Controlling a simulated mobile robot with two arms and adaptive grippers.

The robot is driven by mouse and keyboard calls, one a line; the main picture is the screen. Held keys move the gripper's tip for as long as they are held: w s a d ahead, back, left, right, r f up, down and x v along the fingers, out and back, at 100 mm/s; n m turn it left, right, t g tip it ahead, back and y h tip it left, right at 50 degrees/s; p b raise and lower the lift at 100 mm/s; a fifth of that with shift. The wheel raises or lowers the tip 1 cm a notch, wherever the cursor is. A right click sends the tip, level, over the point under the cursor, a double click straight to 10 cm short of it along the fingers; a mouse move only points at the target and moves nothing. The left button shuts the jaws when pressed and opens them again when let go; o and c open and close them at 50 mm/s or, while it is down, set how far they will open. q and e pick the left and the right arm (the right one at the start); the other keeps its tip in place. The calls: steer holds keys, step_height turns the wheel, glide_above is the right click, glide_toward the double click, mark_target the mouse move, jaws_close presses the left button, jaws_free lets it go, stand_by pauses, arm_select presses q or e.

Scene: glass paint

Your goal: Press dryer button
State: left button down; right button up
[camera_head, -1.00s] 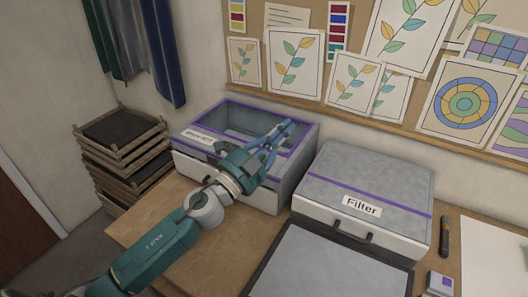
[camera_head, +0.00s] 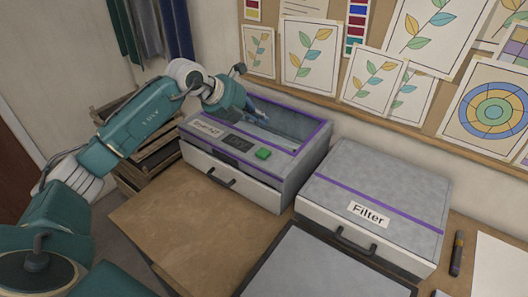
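The dryer (camera_head: 285,175) is a grey box with purple trim, a window in its top and a front drawer with a dark handle. Its green button (camera_head: 263,153) sits on the top panel, beside a small dark display (camera_head: 238,143). My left gripper (camera_head: 262,118) is over the dryer's window, behind and above the button and apart from it. Its fingers are small and partly hidden by the wrist, so I cannot tell whether they are open. My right gripper is not in view.
A grey box labelled "Filter" (camera_head: 340,172) stands to the right of the dryer. A dark-framed grey panel (camera_head: 325,270) lies in front. Stacked wooden trays (camera_head: 150,160) stand at the left, behind my arm. The brown tabletop (camera_head: 185,220) before the dryer is clear.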

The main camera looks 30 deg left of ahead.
arm_select(q)
steer(key=b, duration=0.5)
glide_above(261, 152)
step_height(261, 152, down, 8)
steer(key=shift+s+r, duration=0.1)
steer(key=shift+r, duration=0.05)
steer(key=shift+f+b, duration=0.5)
steer(key=shift+f, duration=0.05)
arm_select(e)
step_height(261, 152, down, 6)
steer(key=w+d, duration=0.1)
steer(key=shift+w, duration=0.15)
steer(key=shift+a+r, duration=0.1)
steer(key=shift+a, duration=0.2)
arm_select(q)
steer(key=shift+f, duration=0.1)
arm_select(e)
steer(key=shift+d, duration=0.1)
arm_select(q)
steer(key=shift+f+b, duration=0.3)
steer(key=shift+b, duration=0.05)
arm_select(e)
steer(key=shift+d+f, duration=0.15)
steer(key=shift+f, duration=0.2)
